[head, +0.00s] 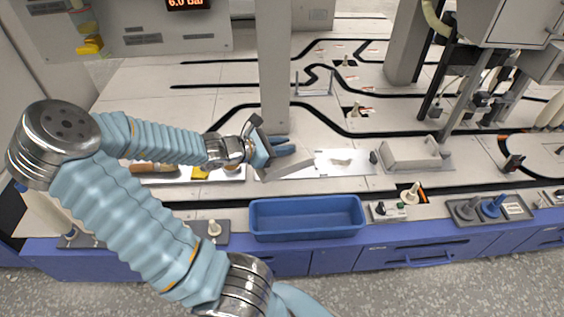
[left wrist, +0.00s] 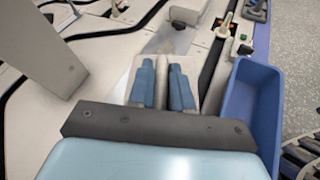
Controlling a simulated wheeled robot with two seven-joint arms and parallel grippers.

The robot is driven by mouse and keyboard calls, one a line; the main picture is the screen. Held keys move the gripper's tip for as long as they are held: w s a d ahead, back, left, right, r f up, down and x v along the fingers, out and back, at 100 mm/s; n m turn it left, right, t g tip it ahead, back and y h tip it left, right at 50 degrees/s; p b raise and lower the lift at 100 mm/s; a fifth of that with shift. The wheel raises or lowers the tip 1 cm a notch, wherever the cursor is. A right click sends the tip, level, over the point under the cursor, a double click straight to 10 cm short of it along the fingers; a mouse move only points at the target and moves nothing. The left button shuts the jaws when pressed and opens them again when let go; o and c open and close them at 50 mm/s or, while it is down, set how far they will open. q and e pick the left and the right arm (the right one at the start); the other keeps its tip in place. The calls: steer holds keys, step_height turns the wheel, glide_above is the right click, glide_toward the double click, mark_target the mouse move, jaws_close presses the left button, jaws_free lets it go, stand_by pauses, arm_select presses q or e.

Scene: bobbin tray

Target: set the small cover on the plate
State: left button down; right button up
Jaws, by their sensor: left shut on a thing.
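My left gripper (head: 277,148) is shut on a pale grey, flat-sided piece (head: 290,168), which I take to be the small cover. It is held tilted, low over the bench and left of a white plate (head: 362,160). The plate lies flat and has a small grey shape near its middle. In the left wrist view, the blue fingers (left wrist: 162,80) stand close together, with the pale piece between them. How far the piece sits above the surface is hard to tell. My right gripper is not in view.
An empty blue bin (head: 307,218) stands at the front edge. A grey post (head: 274,70) rises just behind the gripper. A small control box (head: 387,212) and a knobbed peg (head: 410,194) stand at front right.

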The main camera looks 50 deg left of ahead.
arm_select(q)
steer(key=w+a+f+b, duration=0.2)
steer(key=b, duration=0.1)
steer(key=shift+w, duration=0.1)
steer(key=w+a+f+b, duration=0.1)
steer(key=f, duration=0.2)
steer(key=w+a+f+b, duration=0.1)
steer(key=a+f, duration=0.1)
steer(key=f, duration=0.1)
steer(key=w+a+f+b, duration=0.1)
steer(key=w+f+b, duration=0.1)
steer(key=f, duration=0.1)
steer(key=shift+a, duration=0.35)
steer(key=shift+r, duration=0.1)
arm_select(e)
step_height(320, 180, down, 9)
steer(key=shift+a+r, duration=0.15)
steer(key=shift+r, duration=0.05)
arm_select(q)
steer(key=c, duration=1.5)
jaws_free()
steer(key=o, duration=0.4)
steer(key=shift+o, duration=0.2)
